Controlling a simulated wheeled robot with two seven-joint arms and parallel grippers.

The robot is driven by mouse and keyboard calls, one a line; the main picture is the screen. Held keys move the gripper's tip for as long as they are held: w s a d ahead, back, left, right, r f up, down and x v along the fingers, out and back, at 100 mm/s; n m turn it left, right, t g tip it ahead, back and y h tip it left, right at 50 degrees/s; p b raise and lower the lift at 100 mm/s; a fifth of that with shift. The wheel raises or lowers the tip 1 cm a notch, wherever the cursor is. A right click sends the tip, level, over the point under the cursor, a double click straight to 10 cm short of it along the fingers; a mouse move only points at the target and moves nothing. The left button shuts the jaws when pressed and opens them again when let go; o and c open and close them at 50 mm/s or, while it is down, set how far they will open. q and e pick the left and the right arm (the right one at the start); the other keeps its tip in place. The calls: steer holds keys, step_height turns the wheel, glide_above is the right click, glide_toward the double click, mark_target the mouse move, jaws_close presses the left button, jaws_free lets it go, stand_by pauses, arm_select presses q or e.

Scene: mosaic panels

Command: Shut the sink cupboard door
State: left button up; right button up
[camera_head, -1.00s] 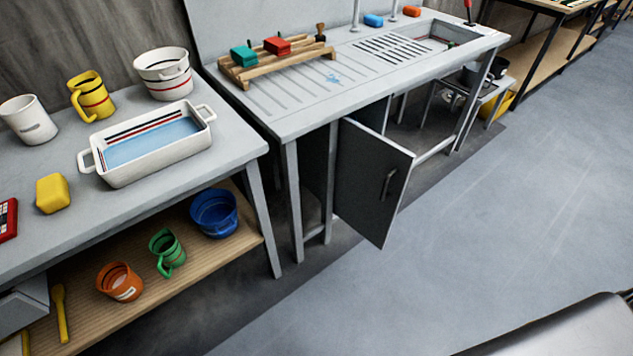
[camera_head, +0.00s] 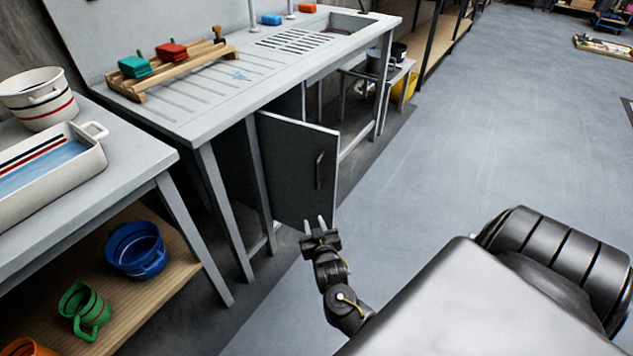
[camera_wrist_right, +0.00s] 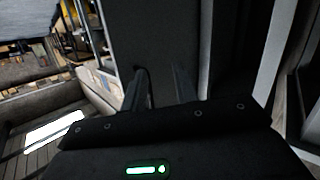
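The sink cupboard door (camera_head: 292,165) is a dark grey panel with a dark bar handle (camera_head: 319,170). It stands open, swung out from under the sink unit, with its left edge by the unit's leg. My right gripper (camera_head: 315,224) is just below the door's lower free corner in the head view. Its two fingers are apart with nothing between them. In the right wrist view the fingers (camera_wrist_right: 160,88) are also apart, in front of a dark panel that looks like the door. Whether they touch it, I cannot tell. My left gripper is not in view.
The sink unit's steel top (camera_head: 200,110) holds a wooden rack (camera_head: 170,70) with green and red blocks. A left table carries a white dish (camera_head: 60,180); its lower shelf holds a blue pot (camera_head: 137,250) and a green mug (camera_head: 84,311).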

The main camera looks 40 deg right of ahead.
mark_target(317, 177)
step_height(317, 177, up, 9)
steer(key=d+m+t+h, duration=0.1)
steer(key=d+m+h, duration=0.2)
steer(key=x, duration=0.4)
steer(key=b+x, duration=0.1)
steer(key=x, duration=0.4)
steer(key=shift+w+a+f, duration=0.15)
steer(key=shift+w+f, duration=0.05)
steer(key=shift+w, duration=0.1)
steer(key=shift+b+x, duration=0.3)
steer(key=shift+x, duration=0.55)
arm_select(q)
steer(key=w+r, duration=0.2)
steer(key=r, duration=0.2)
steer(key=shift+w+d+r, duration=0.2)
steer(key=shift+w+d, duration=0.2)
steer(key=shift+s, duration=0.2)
arm_select(e)
jaws_close()
